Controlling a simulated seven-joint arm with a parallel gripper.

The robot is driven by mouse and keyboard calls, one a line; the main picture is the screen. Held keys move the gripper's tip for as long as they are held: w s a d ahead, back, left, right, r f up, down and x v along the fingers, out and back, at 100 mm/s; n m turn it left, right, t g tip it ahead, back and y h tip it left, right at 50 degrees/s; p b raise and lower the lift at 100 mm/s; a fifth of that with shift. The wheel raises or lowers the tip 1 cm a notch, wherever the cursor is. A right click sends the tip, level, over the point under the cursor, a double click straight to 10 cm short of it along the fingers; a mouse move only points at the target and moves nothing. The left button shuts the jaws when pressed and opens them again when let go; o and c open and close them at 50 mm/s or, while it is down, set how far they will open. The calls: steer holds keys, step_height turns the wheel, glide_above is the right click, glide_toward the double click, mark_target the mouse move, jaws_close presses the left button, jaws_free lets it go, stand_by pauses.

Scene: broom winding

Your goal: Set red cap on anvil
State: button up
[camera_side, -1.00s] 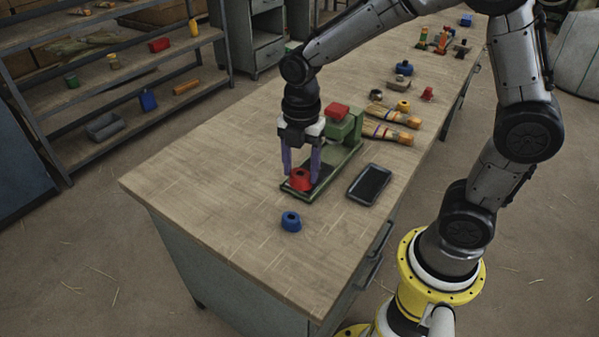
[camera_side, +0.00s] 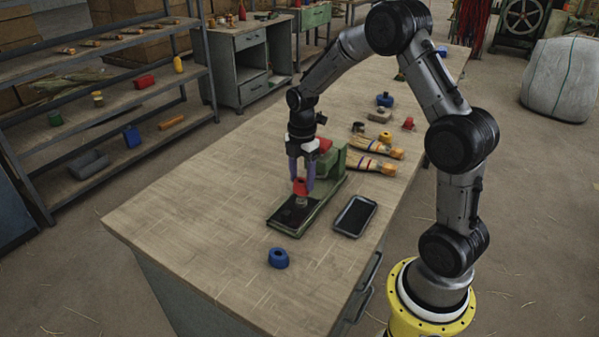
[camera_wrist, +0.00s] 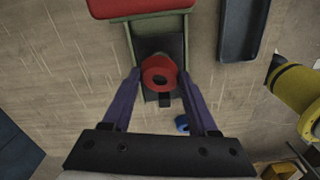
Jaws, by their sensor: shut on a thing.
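The red cap (camera_side: 300,187) is a small ring-like piece with a hole in its top, which shows in the wrist view (camera_wrist: 160,70). My gripper (camera_side: 301,190) points down, its two purple fingers shut on the cap from both sides. A small grey metal piece, apparently the anvil (camera_side: 302,203), stands right below the cap; I cannot tell whether they touch. The green fixture (camera_side: 333,184) has a dark base plate (camera_side: 290,215), bare at its front end, and a red block (camera_wrist: 140,8) at its upright.
A blue cap (camera_side: 278,258) sits on the wooden table in front of the fixture. A dark tray (camera_side: 355,216) lies to its right. Brushes (camera_side: 372,165) and other small parts lie farther back. The table's left part is clear.

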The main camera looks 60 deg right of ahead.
mark_target(302, 197)
steer(key=shift+f, duration=1.85)
steer(key=shift+f, duration=0.5)
steer(key=o, duration=1)
steer(key=shift+f, duration=0.1)
steer(key=shift+o, duration=0.2)
steer(key=shift+r, duration=5.55)
